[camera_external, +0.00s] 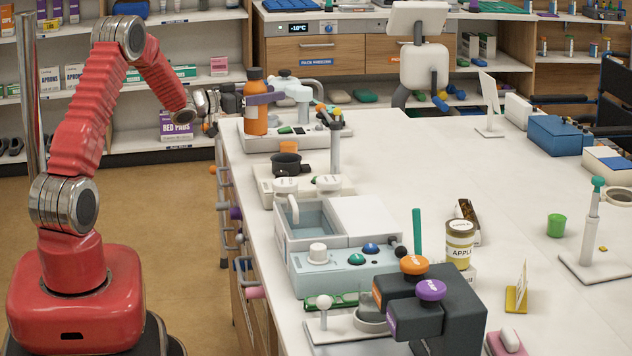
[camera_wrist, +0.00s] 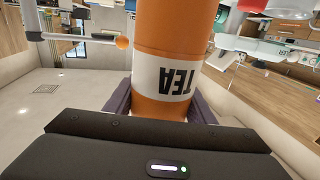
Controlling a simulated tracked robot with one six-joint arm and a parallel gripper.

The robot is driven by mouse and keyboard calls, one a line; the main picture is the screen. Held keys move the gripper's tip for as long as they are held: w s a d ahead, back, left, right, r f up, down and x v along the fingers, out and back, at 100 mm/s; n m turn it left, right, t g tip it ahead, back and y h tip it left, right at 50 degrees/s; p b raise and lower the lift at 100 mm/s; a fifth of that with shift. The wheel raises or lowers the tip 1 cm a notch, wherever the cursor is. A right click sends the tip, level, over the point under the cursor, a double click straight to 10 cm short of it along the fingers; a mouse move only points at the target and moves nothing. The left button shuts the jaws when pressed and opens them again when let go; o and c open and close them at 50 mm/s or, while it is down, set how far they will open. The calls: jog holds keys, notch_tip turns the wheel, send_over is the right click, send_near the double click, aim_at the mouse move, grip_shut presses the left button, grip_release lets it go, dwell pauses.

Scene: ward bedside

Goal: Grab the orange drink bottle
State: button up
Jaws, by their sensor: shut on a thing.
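The orange drink bottle (camera_external: 255,117) has a dark brown cap and a pale label band. It stands upright at the far left end of the white counter, over or on a pale tray; I cannot tell whether it touches the tray. In the wrist view the bottle (camera_wrist: 175,60) is close up, upside down in the picture, and its label reads TEA. My gripper (camera_external: 262,98) is shut on the bottle, with a purple-grey finger across its upper part. In the wrist view my gripper (camera_wrist: 160,100) has a finger on each side of the bottle.
The pale tray (camera_external: 262,143) holds small items and a white tap-like fixture (camera_external: 293,90) close right of the bottle. A black round pot (camera_external: 287,164) is nearer on the counter (camera_external: 430,150). Handles line the counter's left side. The middle of the counter is clear.

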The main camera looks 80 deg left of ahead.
jog(key=shift+r, duration=0.8)
